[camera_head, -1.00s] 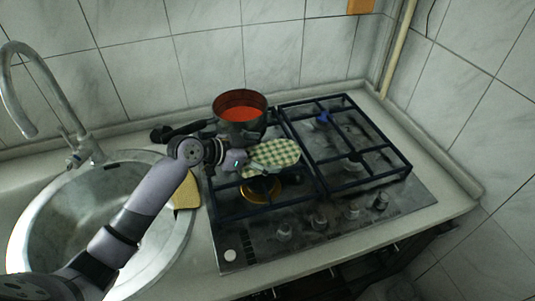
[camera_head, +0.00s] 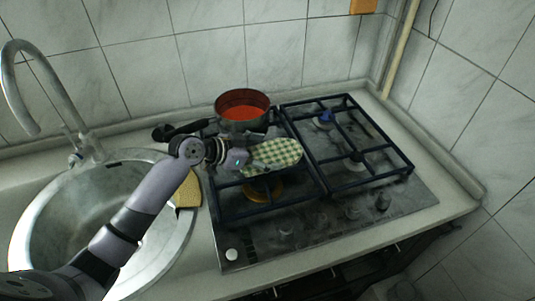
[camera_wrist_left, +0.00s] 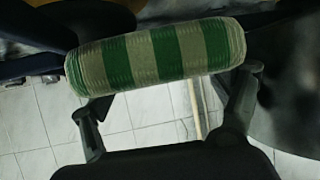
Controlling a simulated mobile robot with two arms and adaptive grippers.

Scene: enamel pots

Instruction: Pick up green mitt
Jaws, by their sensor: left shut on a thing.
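The green mitt (camera_head: 276,153), green and cream checked, is over the left half of the gas stove, in front of the pot. My left gripper (camera_head: 245,160) reaches in from the left and is shut on the mitt's left end. In the left wrist view the mitt (camera_wrist_left: 155,55) shows as a striped green and cream roll across the picture, at the fingers (camera_wrist_left: 165,92). My right gripper is not in view.
A pot with a red inside (camera_head: 243,113) stands just behind the mitt, its dark handle (camera_head: 178,131) pointing left. Black grates (camera_head: 350,185) cover the stove (camera_head: 320,225). A yellowish cloth (camera_head: 188,189) lies at the rim of the sink (camera_head: 40,225). The right grate is empty.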

